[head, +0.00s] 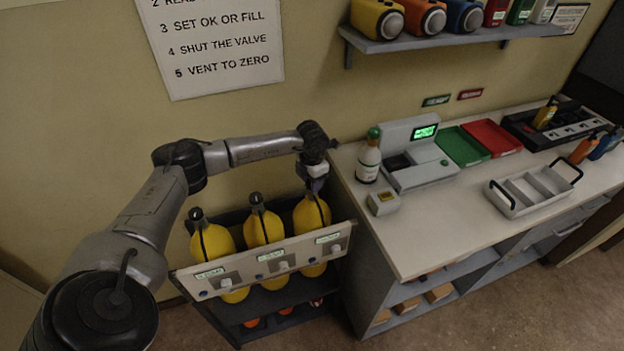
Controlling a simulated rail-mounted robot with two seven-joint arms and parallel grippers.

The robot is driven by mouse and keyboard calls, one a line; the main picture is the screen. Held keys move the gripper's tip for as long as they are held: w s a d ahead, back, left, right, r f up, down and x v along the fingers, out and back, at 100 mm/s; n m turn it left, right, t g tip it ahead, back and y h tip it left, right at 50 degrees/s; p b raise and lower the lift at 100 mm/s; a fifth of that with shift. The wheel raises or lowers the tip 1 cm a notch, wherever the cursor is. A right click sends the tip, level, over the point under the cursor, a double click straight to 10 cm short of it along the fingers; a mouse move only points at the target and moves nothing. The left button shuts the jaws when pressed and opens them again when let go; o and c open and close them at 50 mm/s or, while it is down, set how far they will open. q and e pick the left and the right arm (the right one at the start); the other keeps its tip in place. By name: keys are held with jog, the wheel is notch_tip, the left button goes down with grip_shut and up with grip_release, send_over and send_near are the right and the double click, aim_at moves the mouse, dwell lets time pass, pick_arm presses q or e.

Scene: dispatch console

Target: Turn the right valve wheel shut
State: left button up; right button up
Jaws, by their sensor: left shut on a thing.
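Three yellow cylinders stand side by side in a dark rack behind a pale labelled front panel (270,263): left (212,243), middle (264,226) and right (311,216). Dark valve tops show on the left cylinder (197,215) and the middle one (256,199). My left gripper (316,186) reaches down from above onto the top of the right cylinder. It is shut on the right valve wheel, which the gripper itself mostly hides. How far the wheel is turned cannot be seen. My right gripper is not in view.
The counter (430,230) stands close right of the rack. On it are a green-capped bottle (368,163), a small box (383,202), a device with a lit green display (418,155), green and red trays and a grey caddy (533,190). A loaded shelf (450,38) hangs above.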

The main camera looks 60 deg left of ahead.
pick_arm(q)
jog(key=m, duration=0.4)
jog(key=shift+m, duration=2.9)
jog(key=o, duration=0.9)
jog(key=shift+r+p, duration=0.5)
jog(key=shift+r, duration=6.45)
